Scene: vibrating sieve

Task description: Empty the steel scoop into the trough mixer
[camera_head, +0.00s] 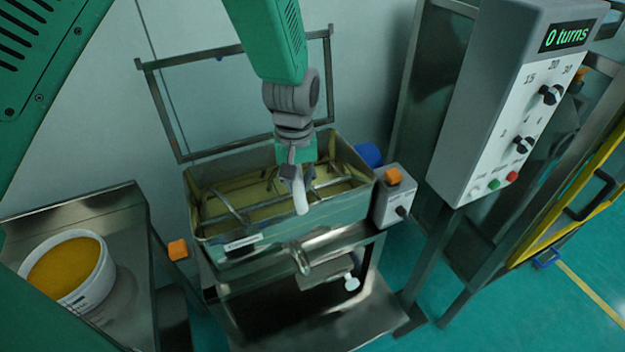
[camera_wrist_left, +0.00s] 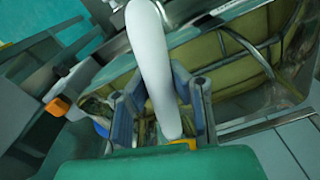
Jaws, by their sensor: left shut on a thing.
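The trough mixer (camera_head: 355,213) stands open in the middle of the head view, with metal mixing bars across its inside and a yellowish interior. My left gripper (camera_head: 296,172) is above the trough, pointing down. It is shut on a pale, smooth, rounded handle (camera_head: 301,198), which I take to be the steel scoop's. In the left wrist view the same handle (camera_wrist_left: 152,60) runs between the fingers (camera_wrist_left: 160,108), with the trough (camera_wrist_left: 225,60) behind it. I cannot make out the scoop's bowl or its contents in either view. My right gripper is not in view.
A white tub (camera_head: 98,283) of orange-yellow powder stands on a steel side table (camera_head: 120,200) at left. A raised frame (camera_head: 160,105) stands behind the trough. A control box (camera_head: 480,120) reading "0 turns" stands at right, and a small orange-topped box (camera_head: 390,205) beside the trough.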

